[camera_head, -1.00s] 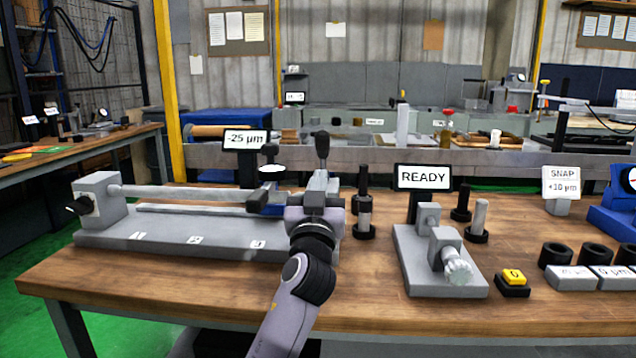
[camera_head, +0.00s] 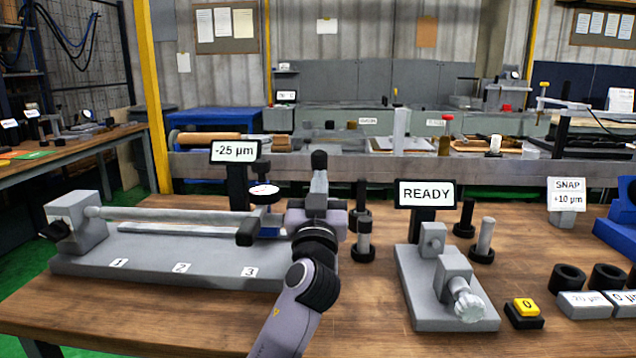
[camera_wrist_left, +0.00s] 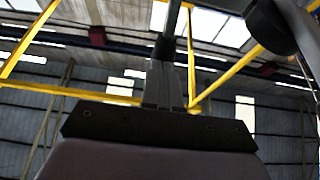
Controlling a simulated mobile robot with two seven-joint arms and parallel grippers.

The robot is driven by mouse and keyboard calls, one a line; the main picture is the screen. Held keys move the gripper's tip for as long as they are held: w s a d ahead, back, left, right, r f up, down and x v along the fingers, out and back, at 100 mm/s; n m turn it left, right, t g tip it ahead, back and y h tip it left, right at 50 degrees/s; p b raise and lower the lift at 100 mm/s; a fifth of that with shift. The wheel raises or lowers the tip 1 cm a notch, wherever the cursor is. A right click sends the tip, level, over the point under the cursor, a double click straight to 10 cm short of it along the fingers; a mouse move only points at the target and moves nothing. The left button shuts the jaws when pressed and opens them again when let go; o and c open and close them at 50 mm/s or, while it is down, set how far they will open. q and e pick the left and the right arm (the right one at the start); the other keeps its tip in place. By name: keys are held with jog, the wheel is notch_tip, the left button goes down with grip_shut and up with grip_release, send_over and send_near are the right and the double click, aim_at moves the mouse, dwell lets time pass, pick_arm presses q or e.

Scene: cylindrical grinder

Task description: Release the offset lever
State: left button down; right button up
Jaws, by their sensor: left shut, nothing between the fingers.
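The long grey grinder fixture (camera_head: 150,264) lies on the left of the bench, with places labelled 1, 2 and 3. A thin bar (camera_head: 165,213) runs along it. A blue-based dial gauge (camera_head: 264,191) stands at its right part, beside a black block (camera_head: 249,231). My left gripper (camera_head: 319,162) is at the fixture's right end, fingers pointing up; they also show shut in the left wrist view (camera_wrist_left: 165,50). It hides much of the fixture's right end. I cannot make out the offset lever for sure. In the wrist view a dark rod (camera_wrist_left: 172,18) rises beyond the fingertips; contact is unclear.
A display (camera_head: 233,151) reads -25 µm; another (camera_head: 426,194) reads READY. Right of my arm stand dark posts (camera_head: 363,240), a grey fixture with a knob (camera_head: 440,290), a yellow 0 button (camera_head: 525,306) and black rings (camera_head: 568,277).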

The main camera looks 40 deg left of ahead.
pick_arm(q)
jog(key=shift+w+a+r, duration=0.15)
jog(key=shift+w+a, duration=0.05)
jog(key=shift+w, duration=0.1)
pick_arm(e)
jog(key=shift+w+a+r, duration=0.15)
jog(key=shift+w+a, duration=0.15)
jog(key=shift+s, duration=0.15)
pick_arm(q)
jog(key=shift+r+p, duration=0.1)
jog(key=shift+p, duration=0.2)
